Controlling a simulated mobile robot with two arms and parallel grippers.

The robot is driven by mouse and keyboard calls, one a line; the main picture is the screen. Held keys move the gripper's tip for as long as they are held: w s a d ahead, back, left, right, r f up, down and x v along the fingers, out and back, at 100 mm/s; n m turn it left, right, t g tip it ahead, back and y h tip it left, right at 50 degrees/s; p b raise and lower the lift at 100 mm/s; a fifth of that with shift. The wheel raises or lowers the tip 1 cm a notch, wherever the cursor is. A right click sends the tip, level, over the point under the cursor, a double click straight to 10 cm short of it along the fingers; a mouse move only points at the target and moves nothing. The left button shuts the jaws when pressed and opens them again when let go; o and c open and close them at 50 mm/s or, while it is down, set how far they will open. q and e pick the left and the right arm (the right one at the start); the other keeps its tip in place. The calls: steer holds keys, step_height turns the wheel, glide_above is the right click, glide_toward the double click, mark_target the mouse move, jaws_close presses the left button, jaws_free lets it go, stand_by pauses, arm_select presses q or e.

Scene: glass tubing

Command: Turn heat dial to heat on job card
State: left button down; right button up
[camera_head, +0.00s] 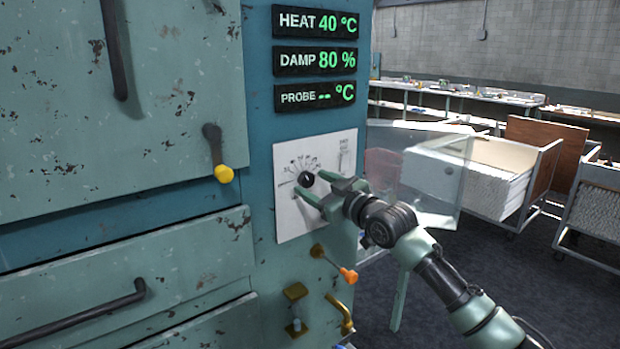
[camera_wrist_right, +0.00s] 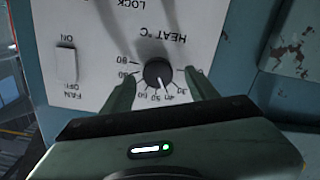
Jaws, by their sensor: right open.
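The heat dial (camera_head: 306,179) is a round black knob on a white control panel (camera_head: 287,222). In the right wrist view the dial (camera_wrist_right: 157,72) appears upside down, with its white pointer mark near 40. My right gripper (camera_head: 312,184) is open, its green fingers on either side of the dial; whether they touch it I cannot tell. The heat readout (camera_head: 316,23) shows 40 °C. No job card can be made out. My left gripper is not in view.
The damp readout (camera_head: 316,60) shows 80 % and the probe readout (camera_head: 316,96) shows dashes. The fan switch (camera_wrist_right: 66,64) is beside the dial. An orange-tipped lever (camera_head: 347,274) and a yellow-knobbed handle (camera_head: 222,172) stick out nearby. A clear panel (camera_head: 437,178) stands behind my right arm.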

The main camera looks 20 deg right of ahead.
steer(key=shift+d+x, duration=0.2)
steer(key=shift+x, duration=0.75)
steer(key=shift+w, duration=0.25)
steer(key=shift+a, duration=0.1)
steer(key=shift+f, duration=0.1)
jaws_close()
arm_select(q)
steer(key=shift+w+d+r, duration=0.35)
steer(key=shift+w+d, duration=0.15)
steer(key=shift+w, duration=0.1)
